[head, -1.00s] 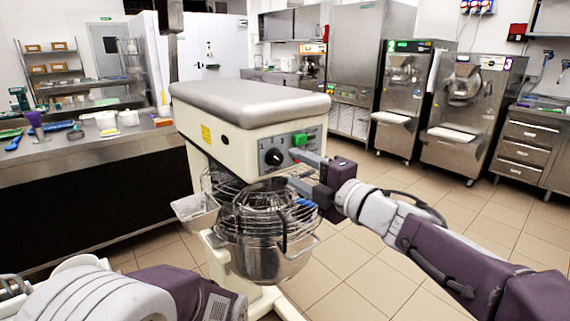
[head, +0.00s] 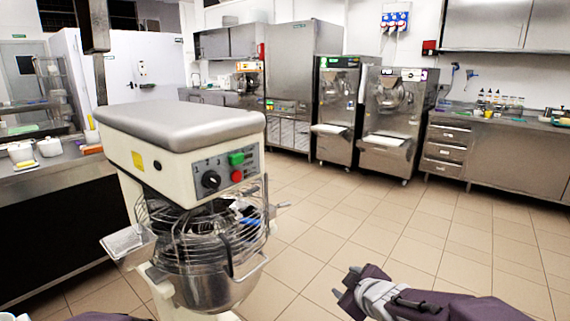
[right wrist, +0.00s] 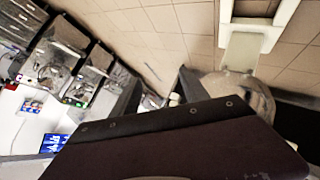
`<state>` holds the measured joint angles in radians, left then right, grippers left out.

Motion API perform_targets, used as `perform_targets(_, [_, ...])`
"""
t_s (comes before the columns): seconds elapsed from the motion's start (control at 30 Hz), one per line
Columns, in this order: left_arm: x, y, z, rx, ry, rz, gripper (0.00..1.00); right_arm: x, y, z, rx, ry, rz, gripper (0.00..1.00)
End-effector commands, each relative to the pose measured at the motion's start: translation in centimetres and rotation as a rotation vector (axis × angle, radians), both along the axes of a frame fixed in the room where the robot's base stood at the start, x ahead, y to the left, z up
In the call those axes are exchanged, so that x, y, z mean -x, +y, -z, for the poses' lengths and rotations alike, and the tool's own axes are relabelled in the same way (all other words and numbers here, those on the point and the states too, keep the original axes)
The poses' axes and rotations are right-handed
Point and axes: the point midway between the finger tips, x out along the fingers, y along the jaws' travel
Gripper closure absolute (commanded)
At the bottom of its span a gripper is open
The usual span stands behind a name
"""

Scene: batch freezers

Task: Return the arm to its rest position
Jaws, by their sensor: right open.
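My right arm comes in from the lower right in the head view, and its gripper (head: 345,283) is low over the tiled floor, to the right of the mixer (head: 180,130) and apart from it. It is open with nothing between its fingers. In the right wrist view the two fingers (right wrist: 158,95) stand apart, with the mixer bowl (right wrist: 240,92) behind the right one. Of my left arm only a small part shows at the bottom left of the head view; its gripper is out of the frame.
The mixer stands close at the left, with its wire guard, steel bowl (head: 205,290) and side chute (head: 127,240). A counter (head: 50,162) is behind it at the left. Two batch freezers (head: 392,120) and a drawer cabinet (head: 447,150) line the back. The tiled floor between is clear.

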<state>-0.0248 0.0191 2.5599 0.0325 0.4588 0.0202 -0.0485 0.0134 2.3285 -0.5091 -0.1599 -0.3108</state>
Motion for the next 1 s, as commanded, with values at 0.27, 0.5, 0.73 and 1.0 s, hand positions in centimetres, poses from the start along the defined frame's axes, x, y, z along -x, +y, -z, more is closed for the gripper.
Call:
perform_targets(0.27, [0.0,0.0,0.0,0.000,0.000,0.000,0.58,13.1,-4.0,11.7,-0.240,0.552,0.523,0.47])
perform_targets(0.5, [0.1,0.0,-3.9,0.000,0.001,0.000,0.58,21.1,-3.1,10.3,-0.364,0.843,0.833,0.47])
perform_targets(0.73, [0.0,0.0,-12.2,0.000,0.000,0.000,0.58,21.0,-3.1,2.1,-0.362,0.839,0.827,0.47])
perform_targets(1.0, [0.0,0.0,-21.1,0.000,0.000,0.000,0.58,20.9,-3.1,-6.8,-0.361,0.838,0.824,0.47])
